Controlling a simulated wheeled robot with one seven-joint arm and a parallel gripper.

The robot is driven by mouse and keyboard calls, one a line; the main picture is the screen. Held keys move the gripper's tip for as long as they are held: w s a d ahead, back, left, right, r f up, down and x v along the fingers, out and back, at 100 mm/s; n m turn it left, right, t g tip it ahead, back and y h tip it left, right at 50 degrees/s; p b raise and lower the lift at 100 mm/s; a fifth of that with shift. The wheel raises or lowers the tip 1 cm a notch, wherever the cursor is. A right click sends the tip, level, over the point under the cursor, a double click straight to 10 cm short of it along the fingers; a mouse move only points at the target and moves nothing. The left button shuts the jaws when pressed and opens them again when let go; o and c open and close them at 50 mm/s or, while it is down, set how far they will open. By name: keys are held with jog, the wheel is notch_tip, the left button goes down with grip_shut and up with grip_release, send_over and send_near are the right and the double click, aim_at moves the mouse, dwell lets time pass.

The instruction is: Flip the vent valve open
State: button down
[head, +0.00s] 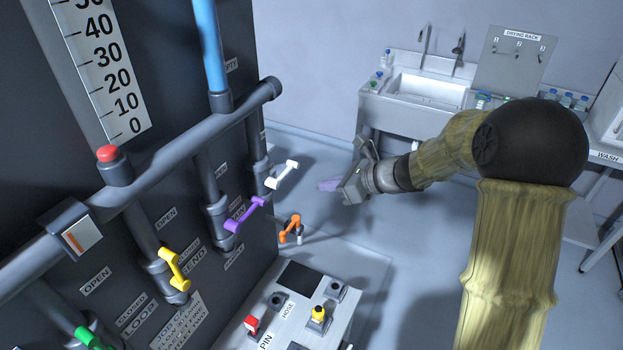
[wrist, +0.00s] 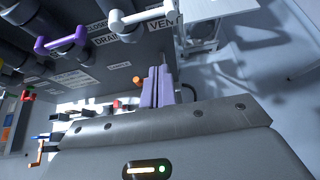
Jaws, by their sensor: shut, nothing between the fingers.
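The vent valve has a white lever handle (head: 283,175) on the right-hand pipe of the dark panel. In the wrist view the white handle (wrist: 128,24) is at the top, beside a VENT label (wrist: 164,22). In the head view the handle slants up to the right. My gripper (head: 329,185) is to the right of it, apart from it, with pale purple fingers. In the wrist view the closed fingers (wrist: 157,84) point up the picture, below the handle, with nothing between them. The label is partly covered by the handle in the head view.
A purple drain lever (head: 245,214) is left of the white one. An orange lever (head: 290,228) is below it, and a yellow lever (head: 174,269) is further left. A sink (head: 428,88) is at the back.

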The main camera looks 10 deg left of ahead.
jog(key=w+a+p, duration=0.3)
jog(key=a+p, duration=0.3)
jog(key=a, duration=0.2)
jog(key=shift+a+f, duration=0.3)
jog(key=shift+f, duration=0.15)
jog(key=shift+a, duration=0.1)
